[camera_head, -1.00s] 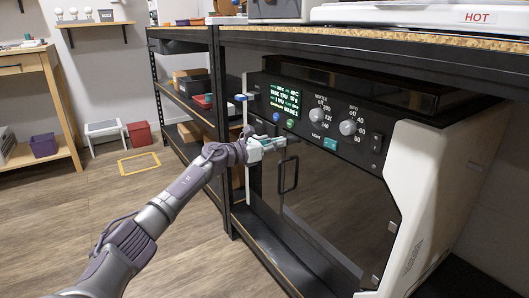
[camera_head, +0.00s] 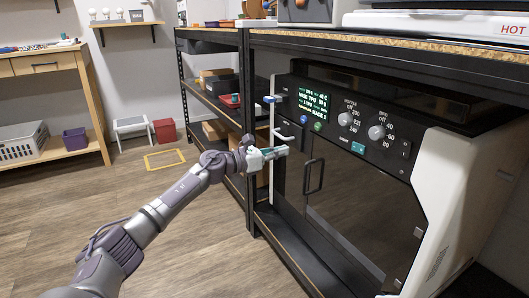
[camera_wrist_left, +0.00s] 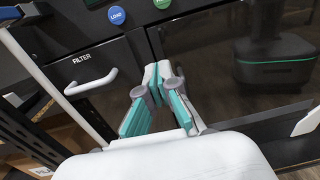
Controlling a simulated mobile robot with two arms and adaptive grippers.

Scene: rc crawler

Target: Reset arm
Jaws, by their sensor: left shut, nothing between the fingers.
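My left arm reaches in from the left in the head view. Its gripper (camera_head: 283,151) is in front of the black front panel of the machine (camera_head: 340,125), just left of the black door handle (camera_head: 313,176). In the left wrist view the gripper's teal-lined fingers (camera_wrist_left: 158,82) meet at their tips, shut with nothing between them. The white filter handle (camera_wrist_left: 91,82) is to their left, apart from them. My right gripper is in neither view.
The machine sits under a bench top (camera_head: 400,50) with dark metal posts. Shelves with bins (camera_head: 215,85) stand behind my gripper. A yellow floor frame (camera_head: 164,160) lies on open wooden floor. A wooden table (camera_head: 45,62) is at far left.

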